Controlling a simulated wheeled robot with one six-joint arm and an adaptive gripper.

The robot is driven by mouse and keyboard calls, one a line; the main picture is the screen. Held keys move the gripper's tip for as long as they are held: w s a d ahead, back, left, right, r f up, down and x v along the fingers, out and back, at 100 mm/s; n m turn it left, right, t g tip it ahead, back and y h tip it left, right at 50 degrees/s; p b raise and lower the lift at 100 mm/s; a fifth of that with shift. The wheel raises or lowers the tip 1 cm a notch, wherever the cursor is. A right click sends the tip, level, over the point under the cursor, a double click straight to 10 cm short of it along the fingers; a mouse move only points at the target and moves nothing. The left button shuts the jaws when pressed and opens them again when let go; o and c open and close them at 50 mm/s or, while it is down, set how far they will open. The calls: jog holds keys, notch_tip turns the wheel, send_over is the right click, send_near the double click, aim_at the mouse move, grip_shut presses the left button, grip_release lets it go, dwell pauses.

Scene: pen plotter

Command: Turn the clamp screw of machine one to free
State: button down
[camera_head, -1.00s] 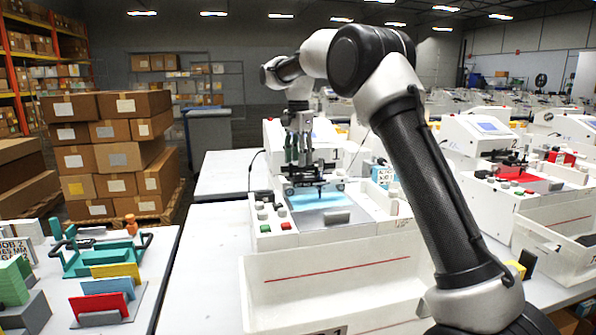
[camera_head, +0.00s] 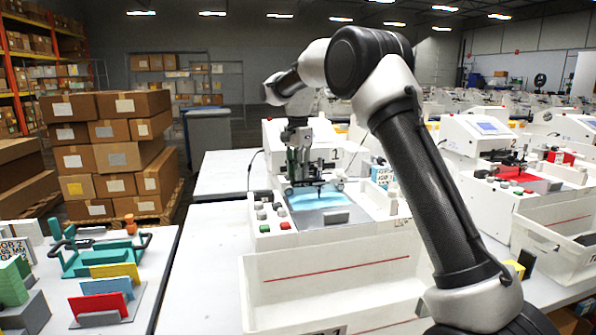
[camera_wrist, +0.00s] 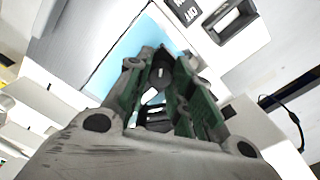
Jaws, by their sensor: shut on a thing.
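Machine one (camera_head: 275,135) is a white plotter on the middle table, with a pen carriage (camera_head: 318,185) over a light blue sheet (camera_head: 322,199). The sheet also shows in the wrist view (camera_wrist: 118,62). My gripper (camera_head: 299,178) points down at the carriage. In the wrist view my gripper (camera_wrist: 162,80) has its green-sided fingers closed around a dark round part (camera_wrist: 160,74), which looks like the clamp screw. The fingers hide most of the screw, and its turn position cannot be read. In the head view the screw is hidden behind the fingers.
A white bin (camera_head: 330,290) stands in front of machine one. Green and red buttons (camera_head: 285,226) are at its front left. A second plotter (camera_head: 480,140) with a red sheet stands to the right.

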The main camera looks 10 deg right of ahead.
jog(key=n, duration=0.4)
jog(key=shift+n, duration=0.4)
jog(key=n, duration=1)
jog(key=shift+n, duration=2.5)
jog(key=c, duration=1.2)
grip_release()
jog(key=shift+r, duration=0.15)
